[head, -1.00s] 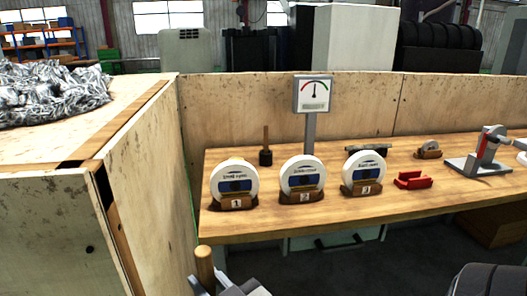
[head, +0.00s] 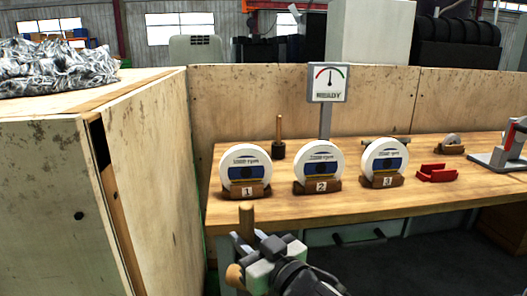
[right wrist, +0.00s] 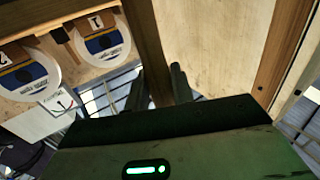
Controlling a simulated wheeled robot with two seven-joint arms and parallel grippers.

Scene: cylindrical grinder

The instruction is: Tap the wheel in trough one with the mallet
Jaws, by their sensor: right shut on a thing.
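Wheel one (head: 245,160), white with a blue and yellow label, stands upright in trough one (head: 232,192), a brown cradle marked 1, at the left of the bench. My right gripper (head: 245,247) is shut on the wooden mallet (head: 246,219), in front of and below the bench's front edge. One wooden end sticks up above the gripper and a rounded tan end shows below left. In the right wrist view, the mallet's brown shaft (right wrist: 147,45) runs between the fingers, apart from wheel one (right wrist: 105,43). My left gripper is not in view.
Wheels two (head: 318,161) and three (head: 384,157) stand in cradles to the right. A gauge sign (head: 327,83) reading READY rises behind them. A wooden partition (head: 150,170) closes the left side.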

